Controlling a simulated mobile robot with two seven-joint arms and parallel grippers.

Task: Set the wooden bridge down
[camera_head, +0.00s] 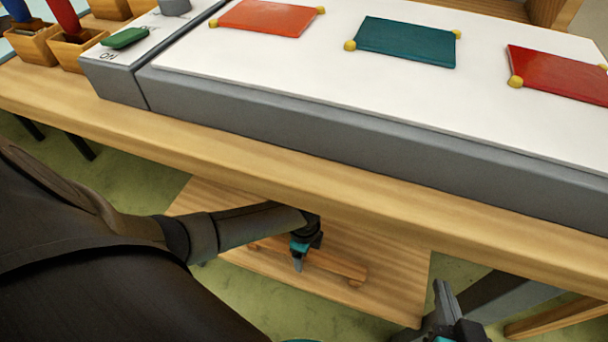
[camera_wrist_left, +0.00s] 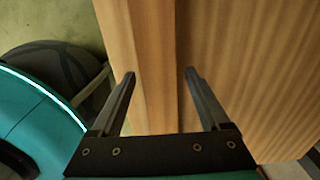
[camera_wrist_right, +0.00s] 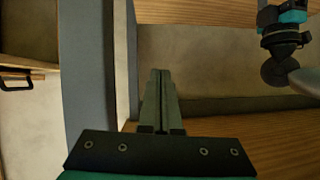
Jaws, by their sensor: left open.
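The wooden bridge (camera_head: 338,265) is a long light-brown bar low on the wooden lower shelf (camera_head: 395,290), below the bench top. My left gripper (camera_head: 298,264) points down at the bar, and its body hides part of it. In the left wrist view the left gripper (camera_wrist_left: 159,73) is open, its fingers apart on either side of the wooden bridge's strip (camera_wrist_left: 145,45). I cannot tell whether the fingers touch it. My right gripper (camera_head: 442,295) is away to the right, in front of the bench. Its fingers (camera_wrist_right: 160,85) are together and empty in the right wrist view.
The bench front edge (camera_head: 300,175) overhangs the shelf. On the bench stand a grey-sided light table (camera_head: 330,140) with orange, teal and red glass pieces, a switch box (camera_head: 115,80) and wooden holders (camera_head: 75,50) at the left. Green floor shows around the shelf.

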